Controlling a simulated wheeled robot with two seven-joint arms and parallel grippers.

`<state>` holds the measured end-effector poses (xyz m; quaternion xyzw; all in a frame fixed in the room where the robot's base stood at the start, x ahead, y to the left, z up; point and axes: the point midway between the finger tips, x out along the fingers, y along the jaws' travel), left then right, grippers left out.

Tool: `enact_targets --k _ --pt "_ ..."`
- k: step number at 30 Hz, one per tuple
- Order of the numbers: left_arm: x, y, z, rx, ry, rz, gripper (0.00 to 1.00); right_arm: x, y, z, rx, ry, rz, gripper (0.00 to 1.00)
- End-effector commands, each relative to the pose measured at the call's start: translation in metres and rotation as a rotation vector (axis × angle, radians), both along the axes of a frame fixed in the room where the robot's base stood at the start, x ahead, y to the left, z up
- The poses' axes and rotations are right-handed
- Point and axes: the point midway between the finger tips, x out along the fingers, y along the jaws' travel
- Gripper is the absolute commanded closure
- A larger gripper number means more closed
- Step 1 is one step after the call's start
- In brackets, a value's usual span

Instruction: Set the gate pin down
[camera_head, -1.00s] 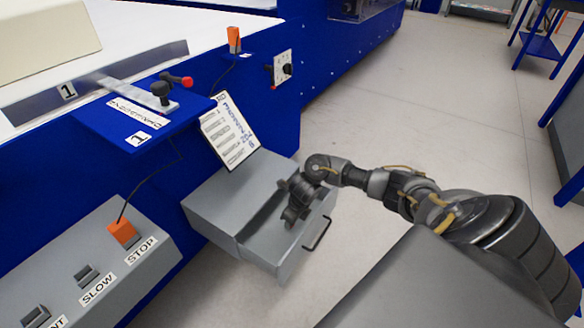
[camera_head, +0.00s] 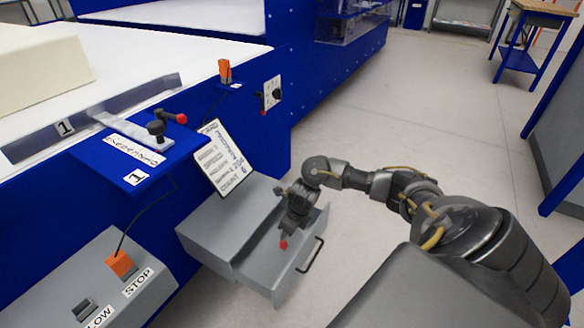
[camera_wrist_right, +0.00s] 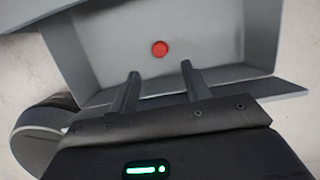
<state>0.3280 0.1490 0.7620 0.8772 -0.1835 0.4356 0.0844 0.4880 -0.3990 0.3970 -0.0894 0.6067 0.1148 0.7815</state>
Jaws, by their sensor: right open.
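A red-ended pin (camera_head: 283,244) lies inside the open grey drawer (camera_head: 301,255). In the right wrist view its round red end (camera_wrist_right: 160,48) shows on the floor of the drawer (camera_wrist_right: 225,42), beyond the fingertips. Whether the pin has a shaft is hidden, since only the red end shows. My right gripper (camera_head: 290,229) is over the drawer, just above the red end. In the right wrist view the two fingers of the gripper (camera_wrist_right: 160,72) are apart with nothing between them. My left gripper is not in view.
A black knob and red-tipped handle (camera_head: 166,123) sit on the blue bracket marked 1. A tilted paper sheet (camera_head: 223,158) stands behind the drawer. A button panel (camera_head: 100,285) is at lower left. The drawer handle (camera_head: 312,256) sticks out in front. Open floor lies to the right.

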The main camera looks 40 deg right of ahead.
Motion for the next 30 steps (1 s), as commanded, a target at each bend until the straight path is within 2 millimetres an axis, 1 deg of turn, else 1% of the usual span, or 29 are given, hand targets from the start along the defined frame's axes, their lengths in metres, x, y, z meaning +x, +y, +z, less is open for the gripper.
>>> enact_targets --k 1,3,7,17,19,20,22,23,25,26,27,29,30 --pt "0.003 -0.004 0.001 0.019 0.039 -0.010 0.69 -0.002 -0.001 0.011 0.000 0.000 0.002 0.53" --pt "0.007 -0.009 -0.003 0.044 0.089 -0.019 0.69 -0.004 -0.001 0.019 0.001 -0.001 0.002 0.53" --pt "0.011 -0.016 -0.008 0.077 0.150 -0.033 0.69 -0.007 -0.002 0.028 0.000 0.001 0.001 0.53" --pt "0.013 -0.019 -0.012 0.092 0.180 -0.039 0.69 -0.008 -0.001 0.031 0.002 0.001 0.000 0.53" --pt "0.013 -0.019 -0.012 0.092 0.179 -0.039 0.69 -0.009 0.006 0.028 0.022 0.001 -0.006 0.53" --pt "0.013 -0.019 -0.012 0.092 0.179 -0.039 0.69 -0.010 0.013 0.026 0.041 0.002 -0.011 0.53" --pt "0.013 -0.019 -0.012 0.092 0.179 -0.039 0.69 -0.015 0.044 0.020 0.128 0.004 -0.039 0.53" --pt "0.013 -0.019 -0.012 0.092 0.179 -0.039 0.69 -0.018 0.063 0.018 0.182 0.006 -0.058 0.53" --pt "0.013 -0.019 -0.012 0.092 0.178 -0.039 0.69 -0.031 0.120 0.014 0.355 0.025 -0.124 0.53" --pt "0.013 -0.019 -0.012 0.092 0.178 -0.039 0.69 -0.038 0.149 0.015 0.448 0.040 -0.160 0.53" --pt "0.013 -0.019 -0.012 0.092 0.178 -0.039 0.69 -0.048 0.189 0.021 0.585 0.068 -0.218 0.53" --pt "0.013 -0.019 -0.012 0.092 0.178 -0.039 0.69 -0.067 0.250 0.040 0.819 0.134 -0.319 0.53" --pt "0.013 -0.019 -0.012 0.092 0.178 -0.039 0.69 -0.080 0.287 0.060 0.985 0.193 -0.395 0.53"
